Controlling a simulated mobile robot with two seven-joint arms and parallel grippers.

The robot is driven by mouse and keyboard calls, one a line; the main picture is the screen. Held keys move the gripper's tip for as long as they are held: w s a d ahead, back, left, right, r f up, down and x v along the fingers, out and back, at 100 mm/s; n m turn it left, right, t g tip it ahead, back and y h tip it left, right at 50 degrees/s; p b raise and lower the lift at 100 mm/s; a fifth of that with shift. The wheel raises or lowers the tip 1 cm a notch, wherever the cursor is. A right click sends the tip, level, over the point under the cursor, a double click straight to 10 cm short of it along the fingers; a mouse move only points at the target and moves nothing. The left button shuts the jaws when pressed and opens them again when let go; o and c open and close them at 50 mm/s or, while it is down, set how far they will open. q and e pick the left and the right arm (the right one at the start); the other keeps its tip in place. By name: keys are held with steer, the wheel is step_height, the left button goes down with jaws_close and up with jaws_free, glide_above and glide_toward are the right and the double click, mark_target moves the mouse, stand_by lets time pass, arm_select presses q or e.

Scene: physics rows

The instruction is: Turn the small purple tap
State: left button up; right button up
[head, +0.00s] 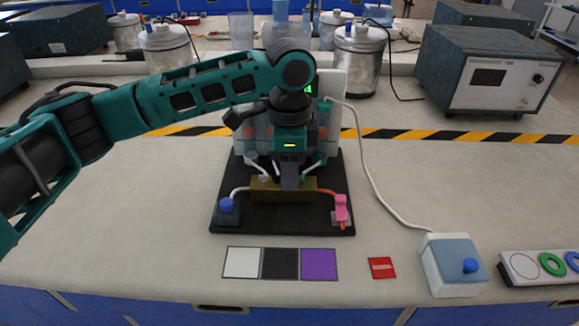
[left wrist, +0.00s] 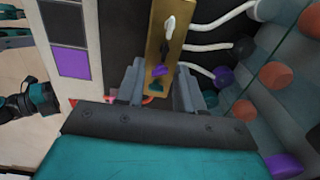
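The small purple tap (left wrist: 160,70) sits on the brass block (left wrist: 157,35) in the left wrist view, beside a black tap (left wrist: 163,47) and a white tap (left wrist: 169,25). My left gripper (left wrist: 159,72) is open, with one finger on each side of the purple tap. I cannot tell if either finger touches it. In the head view, my left gripper (head: 290,183) points down at the brass block (head: 265,190) and hides its taps. A dark and teal part at the left edge of the left wrist view seems to be my right gripper (left wrist: 40,98); its fingers are unclear.
The block stands on a black board (head: 285,219) with a blue knob (head: 227,205) and a pink lever (head: 341,208). White, black and purple squares (head: 319,264) lie in front. A blue-buttoned box (head: 455,265) stands at right, its cable running behind. The table's left front is clear.

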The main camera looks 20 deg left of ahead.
arm_select(q)
step_height(320, 180, up, 13)
steer(key=p, duration=0.3)
steer(key=shift+o, duration=0.4)
